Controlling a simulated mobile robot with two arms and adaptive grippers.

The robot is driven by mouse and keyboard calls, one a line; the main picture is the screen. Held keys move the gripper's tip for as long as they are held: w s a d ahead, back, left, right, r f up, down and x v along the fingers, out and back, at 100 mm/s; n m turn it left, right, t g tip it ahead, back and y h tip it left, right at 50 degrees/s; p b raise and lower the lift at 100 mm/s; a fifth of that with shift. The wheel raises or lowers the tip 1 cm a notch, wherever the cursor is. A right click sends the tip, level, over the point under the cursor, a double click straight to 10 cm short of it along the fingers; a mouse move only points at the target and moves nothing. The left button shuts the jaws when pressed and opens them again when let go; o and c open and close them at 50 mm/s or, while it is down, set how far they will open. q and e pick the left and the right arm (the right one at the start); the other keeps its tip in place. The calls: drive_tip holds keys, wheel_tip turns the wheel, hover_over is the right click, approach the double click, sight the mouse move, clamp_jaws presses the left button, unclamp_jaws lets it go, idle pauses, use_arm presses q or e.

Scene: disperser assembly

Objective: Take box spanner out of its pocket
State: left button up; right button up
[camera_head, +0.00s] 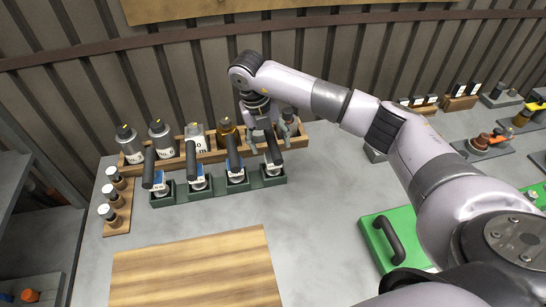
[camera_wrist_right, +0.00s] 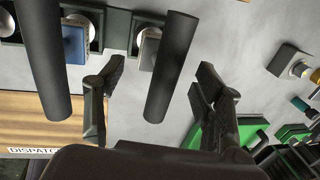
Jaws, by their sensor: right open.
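Several tools with thick black handles stand in the pockets of a green rack (camera_head: 215,190). The rightmost black-handled tool (camera_head: 273,149) stands in the end pocket; I cannot read its label, so I cannot tell for sure that it is the box spanner. My right gripper (camera_head: 268,131) is at this rightmost handle. In the right wrist view my open fingers (camera_wrist_right: 160,75) lie on either side of a black handle (camera_wrist_right: 171,70), with gaps visible and no grip on it. The handle's lower end and pocket (camera_wrist_right: 149,45) show beyond. My left gripper is out of view.
A wooden rack with bottles (camera_head: 195,137) stands behind the green rack. A small wooden holder with jars (camera_head: 117,219) is at the left. A wooden board (camera_head: 197,270) lies in front, and a green case (camera_head: 385,240) lies at the right. Bare grey table lies between them.

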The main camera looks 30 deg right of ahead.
drive_tip(key=f+p, duration=0.1)
drive_tip(key=f, duration=0.2)
drive_tip(key=f+p, duration=0.1)
drive_tip(key=f, duration=0.1)
drive_tip(key=shift+s+d+p, duration=0.1)
drive_tip(key=shift+d+p, duration=0.15)
drive_tip(key=shift+p, duration=0.05)
drive_tip(key=shift+f, duration=0.2)
drive_tip(key=shift+c, duration=0.5)
drive_tip(key=shift+r, duration=0.1)
clamp_jaws()
